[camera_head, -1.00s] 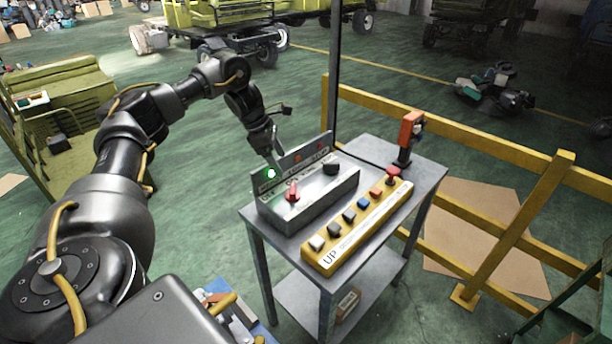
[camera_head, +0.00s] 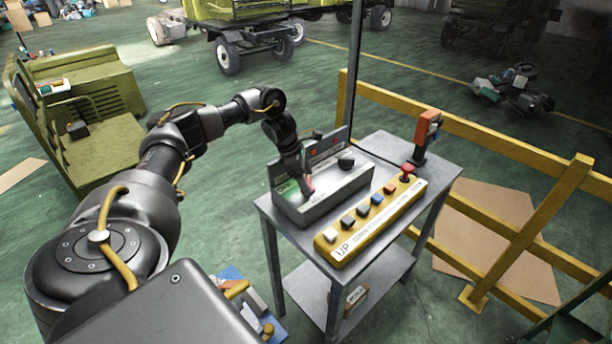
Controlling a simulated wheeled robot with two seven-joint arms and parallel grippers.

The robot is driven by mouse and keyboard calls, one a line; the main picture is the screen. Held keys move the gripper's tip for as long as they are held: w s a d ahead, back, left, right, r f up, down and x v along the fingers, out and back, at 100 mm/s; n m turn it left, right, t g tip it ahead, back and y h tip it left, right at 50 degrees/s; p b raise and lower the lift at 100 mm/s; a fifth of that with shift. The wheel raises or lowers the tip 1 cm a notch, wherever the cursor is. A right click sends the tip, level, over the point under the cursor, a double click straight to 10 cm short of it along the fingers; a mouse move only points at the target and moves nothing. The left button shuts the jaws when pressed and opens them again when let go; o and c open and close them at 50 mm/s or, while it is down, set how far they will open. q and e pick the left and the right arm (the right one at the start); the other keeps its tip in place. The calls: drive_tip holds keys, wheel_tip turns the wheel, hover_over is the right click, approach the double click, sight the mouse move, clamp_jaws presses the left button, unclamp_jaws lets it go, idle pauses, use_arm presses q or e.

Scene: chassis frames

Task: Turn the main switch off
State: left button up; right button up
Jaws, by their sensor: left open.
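The grey switch box (camera_head: 335,196) stands on the metal cart, with an upright label plate at its back. Its red main switch (camera_head: 310,183) shows only in part, behind and beside my left gripper's fingers. A black knob (camera_head: 346,159) sits on the box to the right. My left gripper (camera_head: 303,190) is open and points down at the red switch. I cannot tell whether the fingers touch it or stand on both sides of it. My right gripper is not in view.
A yellow button panel (camera_head: 340,256) with several coloured buttons lies along the cart's front. An orange device (camera_head: 426,128) stands at the cart's back right corner. The metal cart (camera_head: 395,146) stands beside a yellow railing (camera_head: 500,156). A dark post rises behind the box.

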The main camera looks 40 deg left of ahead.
use_arm(q)
drive_tip(key=shift+f, duration=0.1)
drive_tip(key=c, duration=1)
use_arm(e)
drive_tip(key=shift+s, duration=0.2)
